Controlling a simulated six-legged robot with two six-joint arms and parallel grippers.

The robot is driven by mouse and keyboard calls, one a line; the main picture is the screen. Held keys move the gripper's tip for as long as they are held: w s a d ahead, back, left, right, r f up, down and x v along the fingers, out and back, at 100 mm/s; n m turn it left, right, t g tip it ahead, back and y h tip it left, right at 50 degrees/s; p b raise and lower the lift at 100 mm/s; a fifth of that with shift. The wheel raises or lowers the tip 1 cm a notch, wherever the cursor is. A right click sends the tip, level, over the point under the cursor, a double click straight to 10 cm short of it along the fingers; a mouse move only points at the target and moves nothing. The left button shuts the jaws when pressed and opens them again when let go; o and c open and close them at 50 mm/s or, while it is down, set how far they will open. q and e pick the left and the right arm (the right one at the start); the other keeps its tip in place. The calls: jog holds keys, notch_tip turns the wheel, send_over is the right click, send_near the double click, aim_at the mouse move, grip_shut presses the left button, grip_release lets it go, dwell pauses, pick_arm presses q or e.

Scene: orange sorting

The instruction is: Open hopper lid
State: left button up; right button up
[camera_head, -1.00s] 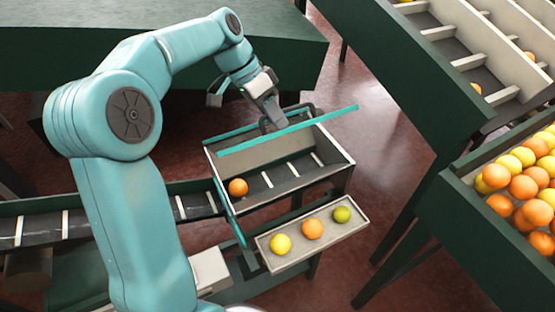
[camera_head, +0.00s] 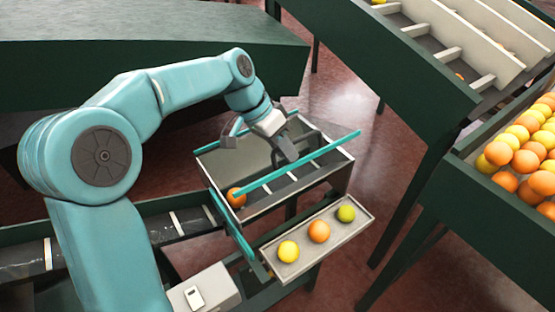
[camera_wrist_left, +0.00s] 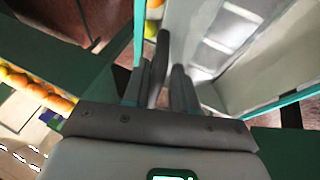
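The hopper (camera_head: 205,182) is a grey box with teal edges, right of the middle in the head view. Its inside shows, with pale slats and an orange (camera_head: 236,197) at its left end. A long teal bar (camera_head: 300,161), seemingly the lid's edge, runs slantwise over the opening. A dark looped handle (camera_head: 312,133) is at the back. My left gripper (camera_head: 286,154) points down beside the handle, behind the bar. In the left wrist view its dark fingers (camera_wrist_left: 167,80) are close to a dark part; whether they grip it is unclear. My right gripper is out of view.
A small tray (camera_head: 268,252) with a yellow, an orange and a green fruit sits in front of the hopper. A conveyor (camera_head: 128,233) runs left. A green bin (camera_head: 460,172) full of fruit and a slatted sorting table (camera_head: 405,85) stand at right. A green table (camera_head: 150,50) lies behind.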

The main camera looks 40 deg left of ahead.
pick_arm(q)
jog(key=shift+s+d+f, duration=0.3)
jog(key=shift+d+f, duration=0.2)
jog(key=shift+d, duration=0.05)
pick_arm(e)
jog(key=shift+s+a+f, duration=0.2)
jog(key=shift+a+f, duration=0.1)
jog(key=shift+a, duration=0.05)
pick_arm(q)
jog(key=shift+w+a+r, duration=0.15)
jog(key=shift+r, duration=0.05)
jog(key=shift+a+r+p, duration=0.75)
jog(key=shift+r+p, duration=0.1)
jog(key=shift+r, duration=0.2)
jog(key=shift+p+v, duration=0.45)
jog(key=shift+v, duration=0.35)
jog(key=shift+p+v, duration=0.85)
jog(key=shift+v, duration=0.5)
jog(key=a+f+p+v, duration=0.1)
jog(key=a+p+v, duration=0.1)
jog(key=p+v, duration=0.5)
jog(key=shift+w+a+p+v, duration=0.2)
jog(key=shift+w+p+v, duration=0.15)
jog(key=shift+v, duration=2.2)
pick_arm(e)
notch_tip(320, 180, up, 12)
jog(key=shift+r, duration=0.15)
